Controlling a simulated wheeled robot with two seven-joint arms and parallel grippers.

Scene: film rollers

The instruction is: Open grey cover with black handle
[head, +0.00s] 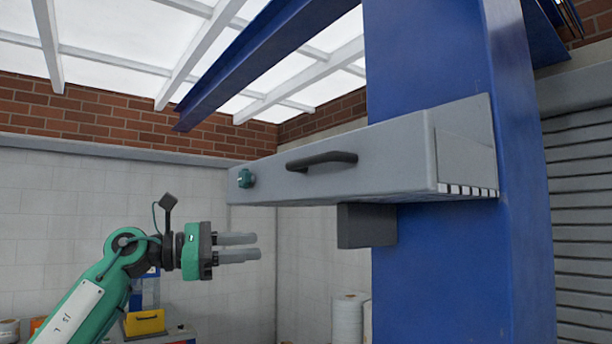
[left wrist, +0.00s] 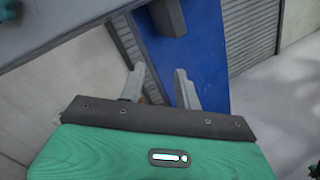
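The grey cover (head: 385,158) is a long box-like housing on a blue column, and it looks shut. Its black handle (head: 322,160) is a horizontal bar on the front face. A green knob (head: 245,178) sits near the cover's left end. My left gripper (head: 258,247) is below and left of the handle, below the cover, touching nothing. In the left wrist view its two fingers (left wrist: 159,72) are apart with nothing between them. A grey underside (left wrist: 65,22) fills the upper left there; the handle cannot be made out.
A dark grey block (head: 367,226) hangs under the cover against the blue column (head: 430,270). White rolls (head: 347,318) and a yellow bin (head: 145,323) stand low in the background. The space left of the cover is free.

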